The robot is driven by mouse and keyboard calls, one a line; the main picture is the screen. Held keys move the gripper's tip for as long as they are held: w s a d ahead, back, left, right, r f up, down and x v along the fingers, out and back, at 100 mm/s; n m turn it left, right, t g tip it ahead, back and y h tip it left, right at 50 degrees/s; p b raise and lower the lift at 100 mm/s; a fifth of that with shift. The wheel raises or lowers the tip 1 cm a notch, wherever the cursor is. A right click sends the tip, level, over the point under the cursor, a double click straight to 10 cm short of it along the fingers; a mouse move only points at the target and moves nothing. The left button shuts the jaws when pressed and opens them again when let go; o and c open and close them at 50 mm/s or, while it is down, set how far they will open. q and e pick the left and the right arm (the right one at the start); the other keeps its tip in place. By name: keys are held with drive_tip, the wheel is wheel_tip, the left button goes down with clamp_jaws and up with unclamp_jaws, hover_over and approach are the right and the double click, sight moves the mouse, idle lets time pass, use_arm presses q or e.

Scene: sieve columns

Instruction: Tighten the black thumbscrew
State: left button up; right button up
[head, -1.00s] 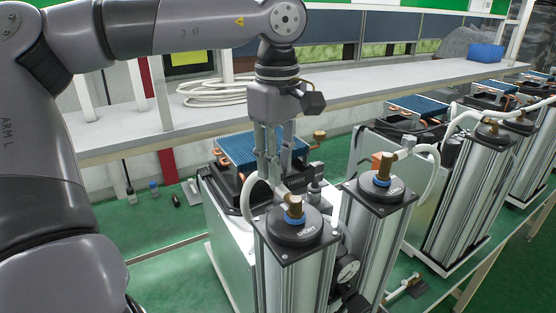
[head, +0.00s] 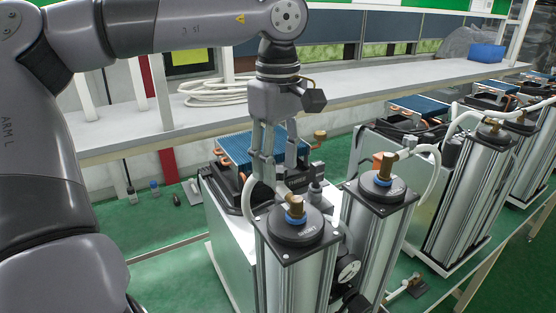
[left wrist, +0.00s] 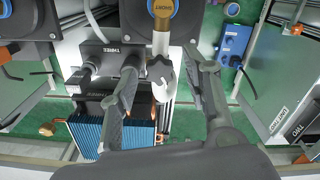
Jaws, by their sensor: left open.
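My left gripper (head: 273,172) is open above the tubing behind the front column's brass fitting (head: 296,205). In the left wrist view its two fingers (left wrist: 160,72) stand apart, one on each side of a small lobed knob (left wrist: 160,68) on the white fitting. A gap shows between the knob and the right finger; contact on the left is unclear. In the head view the knob is hard to make out behind the fingers. My right gripper is not in view.
The front column (head: 290,265) and a second column (head: 378,225) stand close together, with a pressure gauge (head: 347,269) between them. A blue finned cooler (head: 236,148) lies behind the gripper. More column units stand at right. The green bench at left is mostly clear.

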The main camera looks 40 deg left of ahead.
sight(278, 169)
use_arm(q)
wheel_tip(278, 169, up, 12)
idle(0.4)
drive_tip(key=shift+f, duration=0.15)
idle(0.3)
